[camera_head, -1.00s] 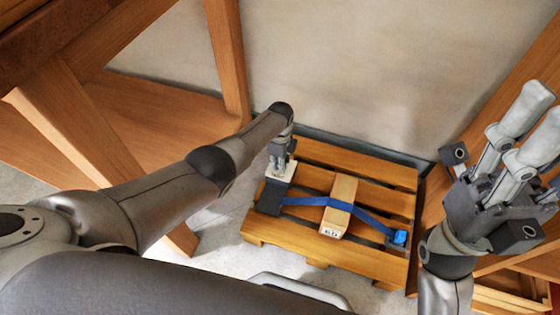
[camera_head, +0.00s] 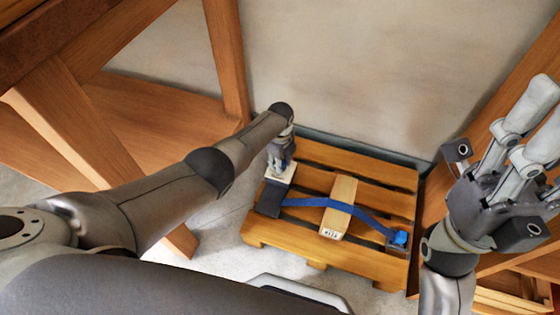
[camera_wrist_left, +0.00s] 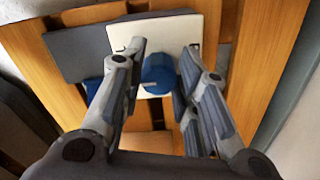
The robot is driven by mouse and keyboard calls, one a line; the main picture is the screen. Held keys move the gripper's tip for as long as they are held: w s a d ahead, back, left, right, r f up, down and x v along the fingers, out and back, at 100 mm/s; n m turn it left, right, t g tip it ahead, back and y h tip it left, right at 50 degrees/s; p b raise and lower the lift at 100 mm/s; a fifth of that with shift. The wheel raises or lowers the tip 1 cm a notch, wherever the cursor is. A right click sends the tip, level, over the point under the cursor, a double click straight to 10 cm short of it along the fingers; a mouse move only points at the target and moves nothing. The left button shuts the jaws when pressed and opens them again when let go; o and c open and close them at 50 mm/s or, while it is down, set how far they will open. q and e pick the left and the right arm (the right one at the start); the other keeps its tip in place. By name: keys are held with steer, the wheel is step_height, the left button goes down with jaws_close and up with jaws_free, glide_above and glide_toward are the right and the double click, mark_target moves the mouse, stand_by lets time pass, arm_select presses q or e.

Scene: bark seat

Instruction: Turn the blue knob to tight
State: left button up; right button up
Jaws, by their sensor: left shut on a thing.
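The blue knob (camera_wrist_left: 158,74) shows in the left wrist view, on a white plate (camera_wrist_left: 128,34) with dark marks. My left gripper (camera_wrist_left: 158,84) has its fingers on both sides of the knob and is shut on it. In the head view the left gripper (camera_head: 281,160) points down over the white plate (camera_head: 282,172) at the pallet's left side, and hides most of the knob. A blue strap (camera_head: 310,202) runs from a dark block (camera_head: 268,199) beside the plate. My right gripper (camera_head: 508,160) is raised at the right, fingers spread apart and empty.
The wooden pallet (camera_head: 290,231) lies on the floor against the wall. The strap crosses a wooden block (camera_head: 341,195) and ends at a small blue piece (camera_head: 400,237) on the right. A wooden frame (camera_head: 228,60) stands at the left.

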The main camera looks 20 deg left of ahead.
arm_select(q)
steer(key=o, duration=1)
steer(key=shift+r, duration=0.15)
step_height(320, 180, up, 12)
steer(key=shift+d, duration=0.1)
stand_by(0.6)
